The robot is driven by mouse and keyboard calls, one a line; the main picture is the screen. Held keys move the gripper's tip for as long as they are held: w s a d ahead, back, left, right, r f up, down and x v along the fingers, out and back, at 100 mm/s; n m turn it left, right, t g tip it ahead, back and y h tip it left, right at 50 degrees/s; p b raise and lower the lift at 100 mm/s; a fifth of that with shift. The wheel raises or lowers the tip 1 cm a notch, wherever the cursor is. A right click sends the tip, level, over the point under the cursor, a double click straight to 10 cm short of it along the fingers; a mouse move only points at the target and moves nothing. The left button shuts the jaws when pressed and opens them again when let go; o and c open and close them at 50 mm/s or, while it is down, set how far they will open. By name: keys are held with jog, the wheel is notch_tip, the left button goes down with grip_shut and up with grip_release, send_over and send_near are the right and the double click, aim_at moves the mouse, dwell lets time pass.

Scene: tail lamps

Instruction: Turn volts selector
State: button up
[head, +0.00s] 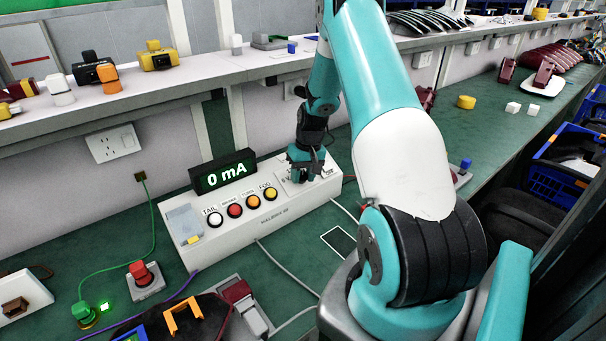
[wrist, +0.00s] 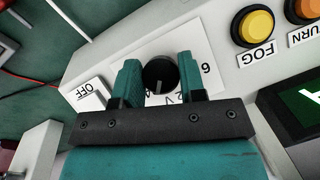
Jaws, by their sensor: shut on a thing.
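The volts selector is a round black knob (wrist: 160,74) on a white label plate (wrist: 205,45) of the tester box. My gripper (wrist: 160,82) has its two teal fingers on either side of the knob in the wrist view, shut on it. A "6" shows on the plate to the right of the knob; other markings are partly hidden by the fingers. In the head view my gripper (head: 305,165) is at the right end of the tester box (head: 270,218) and hides the knob. The box's display (head: 223,171) reads 0 mA.
Tail, brake, turn and fog buttons (head: 235,210) line the box top left of my gripper. An OFF label (wrist: 87,92) lies left of the knob in the wrist view. A white shelf (head: 150,88) runs behind the bench. Cables and lamp parts lie in front of the box.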

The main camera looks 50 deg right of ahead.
jog(key=shift+d+m+t+y+p, duration=0.1)
jog(key=shift+m+t+y+p, duration=0.45)
jog(key=shift+m, duration=1.55)
jog(key=shift+t+y, duration=0.25)
jog(key=o, duration=0.9)
jog(key=b+v, duration=0.2)
jog(key=v, duration=1.5)
jog(key=shift+r, duration=0.2)
